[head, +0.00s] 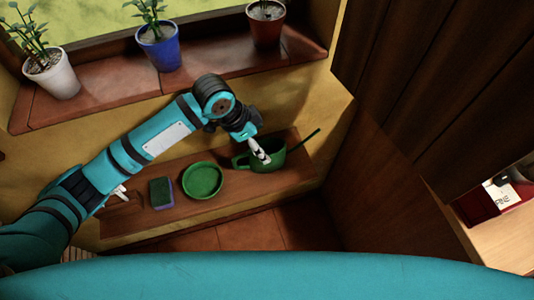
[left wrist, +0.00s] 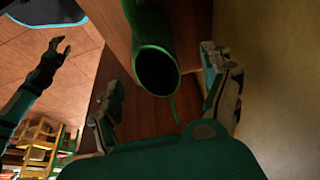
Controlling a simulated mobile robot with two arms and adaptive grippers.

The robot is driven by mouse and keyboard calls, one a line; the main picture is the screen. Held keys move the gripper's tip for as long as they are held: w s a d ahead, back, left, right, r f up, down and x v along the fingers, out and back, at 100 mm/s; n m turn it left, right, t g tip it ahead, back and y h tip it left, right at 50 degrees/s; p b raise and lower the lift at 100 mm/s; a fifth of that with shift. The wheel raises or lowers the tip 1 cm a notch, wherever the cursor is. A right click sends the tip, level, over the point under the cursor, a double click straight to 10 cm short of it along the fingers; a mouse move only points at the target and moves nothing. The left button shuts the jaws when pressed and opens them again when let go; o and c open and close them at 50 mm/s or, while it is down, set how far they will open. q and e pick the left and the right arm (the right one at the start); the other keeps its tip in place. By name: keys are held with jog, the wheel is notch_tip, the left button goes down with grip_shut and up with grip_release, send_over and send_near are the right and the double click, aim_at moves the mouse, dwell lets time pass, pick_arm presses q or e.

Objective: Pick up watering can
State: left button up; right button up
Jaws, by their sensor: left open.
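The green watering can (head: 278,157) stands at the right part of the low wooden shelf, its thin spout pointing up to the right. My left gripper (head: 260,153) is open, its fingertips over the can's top; whether they touch it I cannot tell. In the left wrist view the can (left wrist: 150,47) shows as a green body with a round dark opening. It lies between the two spread fingers of my left gripper (left wrist: 165,98). What seems to be my right gripper (left wrist: 58,45) shows small and dark at the left there; its jaws are unclear.
A green round dish (head: 202,181) and a green-and-purple sponge (head: 161,193) sit on the shelf (head: 228,197) left of the can. White, blue (head: 159,47) and brown plant pots stand on the windowsill above. A wooden panel (head: 375,165) closes off the right side.

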aim_at(263, 148)
pick_arm(q)
jog(key=shift+d+f, duration=0.2)
jog(key=shift+f, duration=0.3)
jog(key=x, duration=0.5)
jog(key=shift+s+p, duration=0.2)
jog(key=shift+p, duration=0.2)
pick_arm(e)
jog(key=shift+w+d+r, duration=0.2)
jog(key=shift+w+r, duration=0.25)
pick_arm(q)
jog(key=shift+c, duration=0.3)
grip_shut()
pick_arm(e)
jog(key=shift+s, duration=0.15)
pick_arm(q)
jog(key=shift+r, duration=0.1)
